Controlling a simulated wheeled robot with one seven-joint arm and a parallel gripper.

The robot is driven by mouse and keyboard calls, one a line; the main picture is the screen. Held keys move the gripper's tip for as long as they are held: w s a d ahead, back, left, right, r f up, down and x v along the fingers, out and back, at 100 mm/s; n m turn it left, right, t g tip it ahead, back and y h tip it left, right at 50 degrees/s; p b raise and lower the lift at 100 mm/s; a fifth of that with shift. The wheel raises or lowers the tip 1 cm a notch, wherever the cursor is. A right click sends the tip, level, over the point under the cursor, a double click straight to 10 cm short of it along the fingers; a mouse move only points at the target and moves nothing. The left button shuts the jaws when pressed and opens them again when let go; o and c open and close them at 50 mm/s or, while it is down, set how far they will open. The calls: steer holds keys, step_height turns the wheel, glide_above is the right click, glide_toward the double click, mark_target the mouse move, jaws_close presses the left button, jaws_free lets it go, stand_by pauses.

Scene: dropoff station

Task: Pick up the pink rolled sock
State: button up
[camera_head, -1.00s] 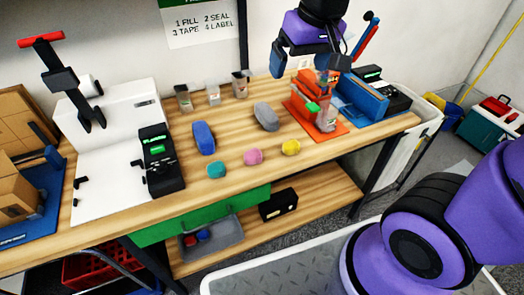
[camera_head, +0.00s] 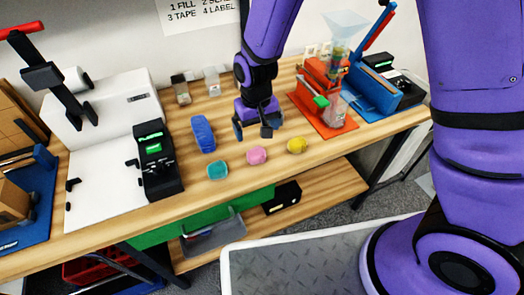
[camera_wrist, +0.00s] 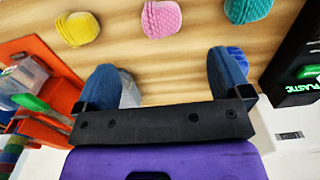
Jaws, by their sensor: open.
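The pink rolled sock (camera_head: 257,155) lies on the wooden table (camera_head: 240,192) between a teal rolled sock (camera_head: 217,170) and a yellow one (camera_head: 297,145). In the wrist view the pink sock (camera_wrist: 161,19) sits beyond my fingertips, near the top edge. My gripper (camera_head: 259,128) is open and empty, with its fingers apart, above the table just behind the pink sock. In the wrist view my gripper (camera_wrist: 162,75) shows both blue finger pads with bare wood between them. A grey item behind the fingers is mostly hidden.
A blue item (camera_head: 203,134) lies left of my gripper. A black label device (camera_head: 157,160) stands further left. An orange stand (camera_head: 322,92) with a clear funnel rises at right. Small clear containers (camera_head: 211,82) stand at the back.

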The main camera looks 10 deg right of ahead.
mark_target(256, 151)
steer(key=shift+w+a+f, duration=0.1)
steer(key=shift+a+f, duration=0.05)
steer(key=shift+f, duration=5.4)
steer(key=c, duration=1)
